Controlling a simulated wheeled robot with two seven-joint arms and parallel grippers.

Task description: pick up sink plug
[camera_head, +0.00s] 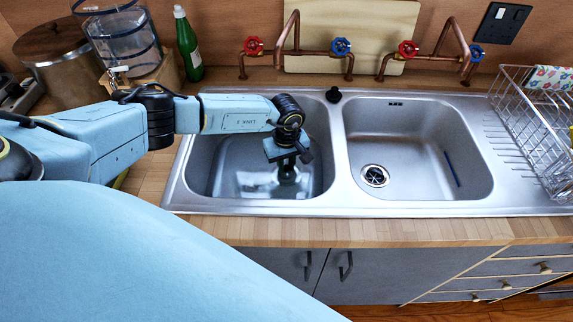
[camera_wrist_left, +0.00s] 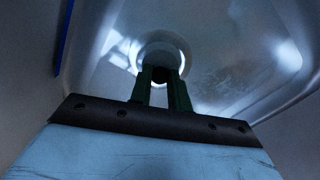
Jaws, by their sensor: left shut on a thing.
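My left gripper (camera_head: 287,176) reaches down into the left sink basin (camera_head: 226,180), with its fingers at the basin floor. In the left wrist view the two dark fingers (camera_wrist_left: 161,88) meet the floor at a bright round drain ring (camera_wrist_left: 179,45). They are shut on a small dark thing between their tips, the sink plug (camera_wrist_left: 158,73), in the middle of that ring. The fingers hide most of it, and I cannot tell whether it is clear of the drain. In the head view the wrist hides it. My right gripper is out of view.
The right basin (camera_head: 415,150) has an open drain (camera_head: 375,176) and a thin blue strip (camera_head: 452,168). A black knob (camera_head: 333,94) sits on the sink's back rim. Copper taps (camera_head: 297,52) stand behind, a green bottle (camera_head: 188,45) at back left, a wire rack (camera_head: 535,125) at right.

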